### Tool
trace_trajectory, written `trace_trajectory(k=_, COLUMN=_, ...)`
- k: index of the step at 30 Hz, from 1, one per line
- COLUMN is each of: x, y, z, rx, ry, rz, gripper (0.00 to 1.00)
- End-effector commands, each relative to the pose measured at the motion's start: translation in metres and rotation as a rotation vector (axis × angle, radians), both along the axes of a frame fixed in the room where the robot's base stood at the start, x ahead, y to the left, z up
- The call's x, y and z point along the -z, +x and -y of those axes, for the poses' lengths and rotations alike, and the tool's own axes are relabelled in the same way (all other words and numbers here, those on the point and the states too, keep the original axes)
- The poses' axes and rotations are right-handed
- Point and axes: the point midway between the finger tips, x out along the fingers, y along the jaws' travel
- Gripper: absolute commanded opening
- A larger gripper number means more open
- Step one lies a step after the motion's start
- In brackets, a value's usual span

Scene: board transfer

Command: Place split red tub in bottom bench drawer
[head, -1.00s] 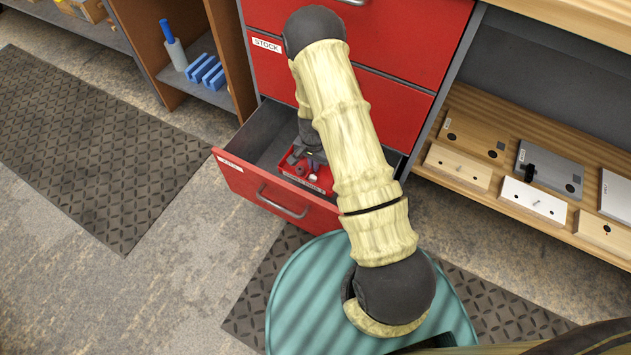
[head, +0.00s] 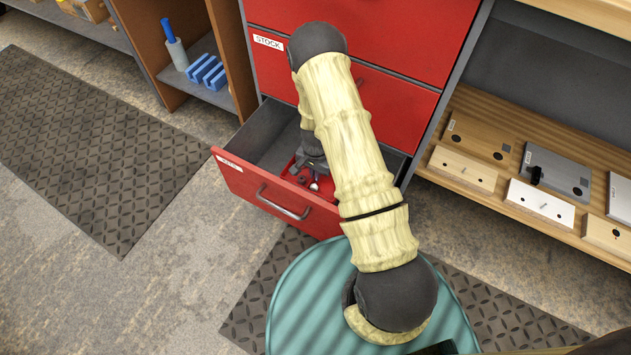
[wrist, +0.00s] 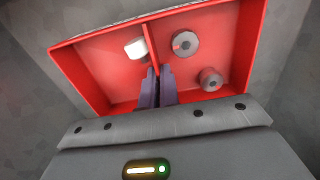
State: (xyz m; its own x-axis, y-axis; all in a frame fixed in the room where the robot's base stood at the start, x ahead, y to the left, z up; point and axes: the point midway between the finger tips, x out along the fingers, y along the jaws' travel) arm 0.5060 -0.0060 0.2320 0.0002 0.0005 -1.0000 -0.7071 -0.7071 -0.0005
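The split red tub (wrist: 89,78) fills the wrist view, with one upright divider (wrist: 152,48) between its two compartments. A white block (wrist: 136,48) lies in the left compartment, and two grey round parts (wrist: 185,44) are in the right one. My gripper (wrist: 156,72) has its two fingers close together on the divider. In the head view the red tub (head: 325,187) is inside the open bottom drawer (head: 232,177), partly hidden by my arm and gripper (head: 311,170). I cannot tell whether the tub touches the drawer floor.
Two shut red drawers (head: 362,35) are above the open one, the lower marked STOCK. A wooden shelf (head: 480,205) with several plates is at right. A cubby (head: 190,85) with blue parts is at left. Bare floor and a dark mat (head: 100,150) lie at left.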

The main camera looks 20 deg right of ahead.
Motion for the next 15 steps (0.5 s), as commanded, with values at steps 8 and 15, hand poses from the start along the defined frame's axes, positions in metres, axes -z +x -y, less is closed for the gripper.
trace_trajectory(k=8, x=0.043, y=0.000, z=0.000, rx=0.001, ry=0.001, rz=-0.001, gripper=0.00)
trace_trajectory(k=15, x=0.049, y=0.000, z=0.000, rx=0.000, ry=0.001, rz=0.001, gripper=0.00)
